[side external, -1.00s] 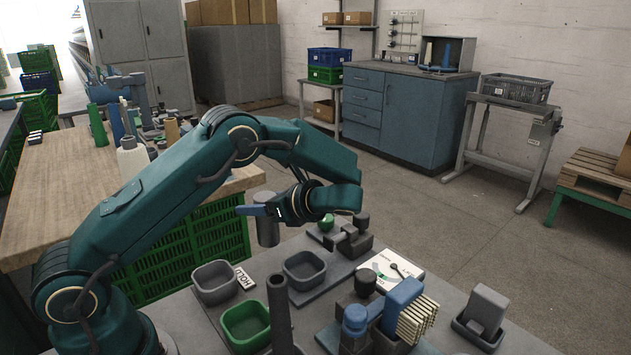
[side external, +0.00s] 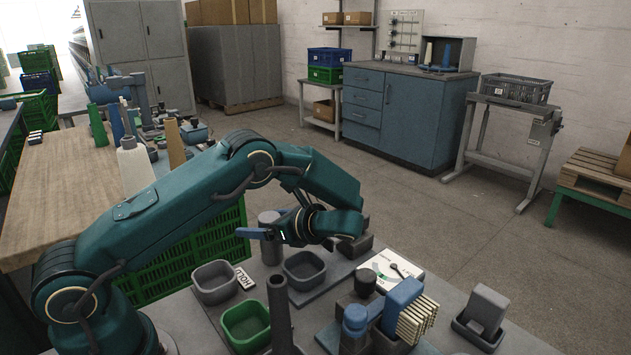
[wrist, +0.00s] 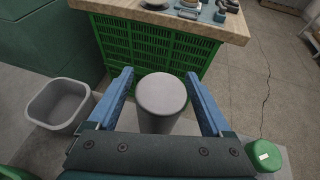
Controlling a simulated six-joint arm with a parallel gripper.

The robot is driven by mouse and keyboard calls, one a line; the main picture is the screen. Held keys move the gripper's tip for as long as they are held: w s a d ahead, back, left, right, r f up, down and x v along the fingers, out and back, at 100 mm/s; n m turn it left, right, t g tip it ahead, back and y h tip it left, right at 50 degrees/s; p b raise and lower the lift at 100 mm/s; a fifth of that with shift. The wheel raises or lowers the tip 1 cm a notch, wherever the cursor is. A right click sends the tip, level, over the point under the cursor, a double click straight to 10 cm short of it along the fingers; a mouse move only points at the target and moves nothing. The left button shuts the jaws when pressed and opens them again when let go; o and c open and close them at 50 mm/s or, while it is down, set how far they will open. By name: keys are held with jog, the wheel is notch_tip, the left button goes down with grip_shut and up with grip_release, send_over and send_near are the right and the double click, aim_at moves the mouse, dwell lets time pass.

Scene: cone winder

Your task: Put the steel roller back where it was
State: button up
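The steel roller (side external: 269,248) is a plain grey upright cylinder at the back of the grey work surface, behind the two grey bins. In the wrist view the roller (wrist: 161,95) stands between the two blue fingers, with a visible gap on each side. My gripper (side external: 258,233) is level with the roller's upper part and reaches around it. It also shows in the wrist view (wrist: 161,75), open. The roller's base is partly hidden, but it appears to rest on the surface.
Grey bins (side external: 214,283) and (side external: 305,270), a HOLD label (side external: 244,279) and a green bin (side external: 246,326) lie in front of the roller. A dark upright post (side external: 279,310) stands nearby. A wooden table (side external: 70,190) with a green crate (side external: 205,240) is behind.

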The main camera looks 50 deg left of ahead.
jog(key=shift+r, duration=0.1)
jog(key=shift+w+d+r, duration=0.1)
jog(key=shift+d, duration=0.1)
jog(key=d+r+n+t+h, duration=0.1)
jog(key=d+r+n+h, duration=0.15)
jog(key=d+r, duration=0.7)
jog(key=s+d+n+t+h, duration=0.3)
jog(key=s+d+n+h, duration=0.1)
jog(key=s+n+h, duration=0.1)
jog(key=s+d+r+n+t+h, duration=0.1)
jog(key=s+d+n+t+h, duration=0.2)
jog(key=s+n, duration=0.5)
jog(key=shift+s+d+t+h, duration=0.4)
jog(key=shift+s+t+h, duration=0.35)
jog(key=shift+h, duration=0.5)
jog(key=shift+w, duration=0.1)
